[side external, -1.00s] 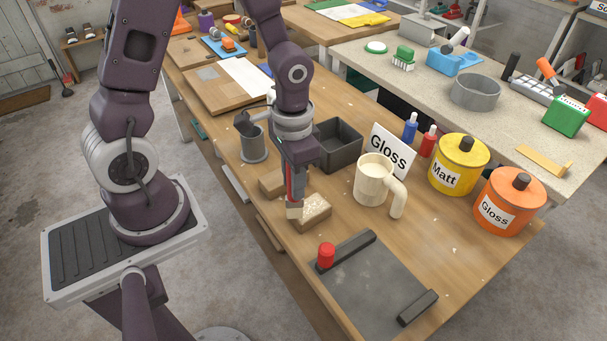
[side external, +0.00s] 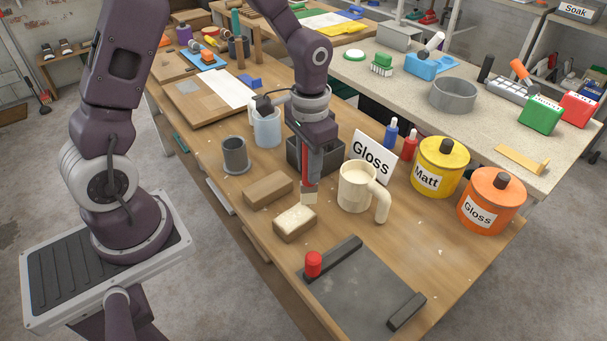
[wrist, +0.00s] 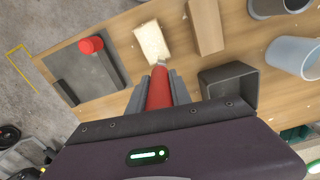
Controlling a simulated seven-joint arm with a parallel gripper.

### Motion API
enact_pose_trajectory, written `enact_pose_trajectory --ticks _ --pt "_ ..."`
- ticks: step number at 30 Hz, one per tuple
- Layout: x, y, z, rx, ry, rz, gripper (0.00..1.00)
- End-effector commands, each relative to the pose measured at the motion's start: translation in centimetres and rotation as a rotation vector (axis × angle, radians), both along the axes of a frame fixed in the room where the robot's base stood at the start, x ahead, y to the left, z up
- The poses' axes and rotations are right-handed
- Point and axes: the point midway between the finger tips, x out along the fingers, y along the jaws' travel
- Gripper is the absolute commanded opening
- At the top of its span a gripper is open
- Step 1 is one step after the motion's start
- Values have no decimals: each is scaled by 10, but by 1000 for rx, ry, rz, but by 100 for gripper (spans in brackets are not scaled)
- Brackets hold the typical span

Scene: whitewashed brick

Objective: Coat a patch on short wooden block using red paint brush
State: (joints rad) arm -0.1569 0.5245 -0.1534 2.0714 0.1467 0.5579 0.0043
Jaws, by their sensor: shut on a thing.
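My gripper (side external: 313,172) is shut on the red paint brush (side external: 308,187), which hangs bristles down. The pale brush head is just behind the right end of the short wooden block (side external: 295,222); I cannot tell whether it touches. The block's top is pale cream and patchy, its sides bare wood. In the wrist view, the red handle (wrist: 159,88) lies between my fingers, and its tip reaches the near end of the pale-topped block (wrist: 152,42). A longer, plain wooden block (side external: 268,190) lies just behind.
A cream mug (side external: 353,188) with a Gloss card (side external: 372,157) behind stands to the right. A dark square bin (side external: 300,157) is behind my gripper. Matt (side external: 440,168) and Gloss (side external: 490,200) tins stand farther right. A grey board with a red knob (side external: 314,263) lies in front.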

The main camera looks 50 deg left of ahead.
Motion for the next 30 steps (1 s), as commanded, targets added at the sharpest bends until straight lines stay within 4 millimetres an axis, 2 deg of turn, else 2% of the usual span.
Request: enact_pose_trajectory --ticks 1,18,30 --pt "0 0 8 1 -3 1 0" --pt "0 0 58 0 -2 1 0" --pt "-1 0 64 0 0 0 0"
